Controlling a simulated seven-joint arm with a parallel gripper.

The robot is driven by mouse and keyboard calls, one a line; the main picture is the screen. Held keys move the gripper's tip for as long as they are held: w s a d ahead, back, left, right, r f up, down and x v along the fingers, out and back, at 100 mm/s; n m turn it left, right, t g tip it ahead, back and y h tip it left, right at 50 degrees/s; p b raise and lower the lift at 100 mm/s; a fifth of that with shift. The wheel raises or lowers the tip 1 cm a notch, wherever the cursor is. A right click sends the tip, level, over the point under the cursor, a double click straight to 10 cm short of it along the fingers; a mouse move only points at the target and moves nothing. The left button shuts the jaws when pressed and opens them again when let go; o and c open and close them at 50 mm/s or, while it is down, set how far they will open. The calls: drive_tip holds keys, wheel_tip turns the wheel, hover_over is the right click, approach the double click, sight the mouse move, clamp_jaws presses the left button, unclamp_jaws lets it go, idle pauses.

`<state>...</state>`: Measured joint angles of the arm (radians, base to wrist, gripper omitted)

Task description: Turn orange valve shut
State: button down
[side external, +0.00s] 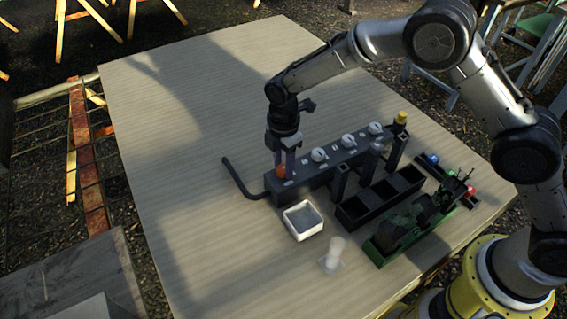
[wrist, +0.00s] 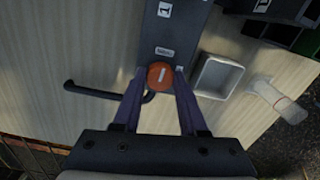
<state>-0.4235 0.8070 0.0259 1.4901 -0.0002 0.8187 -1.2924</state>
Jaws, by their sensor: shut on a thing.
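The orange valve (side external: 281,171) is a round knob at the left end of a long dark manifold block (side external: 311,173). In the wrist view the orange valve (wrist: 160,75) shows its round top with a pale mark line running roughly along the block. My gripper (side external: 283,165) points straight down over this end of the block. Its two fingers (wrist: 160,82) are shut on the orange valve, one on each side. A small label plate sits beside the valve on the block's top. The fingertips' lower contact is partly hidden.
Several white knobs (side external: 319,155) line the block. A bent dark pipe (side external: 240,181) leaves its left end. A white square tray (side external: 303,221), a clear cylinder (side external: 335,253), a black compartment box (side external: 380,197) and a green rack (side external: 418,227) stand in front. The table's left side is clear.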

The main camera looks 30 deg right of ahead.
sight(283, 168)
drive_tip(key=m, duration=0.4)
drive_tip(key=shift+r+m, duration=0.1)
drive_tip(key=shift+m, duration=0.2)
drive_tip(key=m, duration=0.9)
drive_tip(key=shift+m, duration=1.8)
drive_tip(key=shift+c, duration=2.2)
unclamp_jaws()
wheel_tip(283, 168, up, 14)
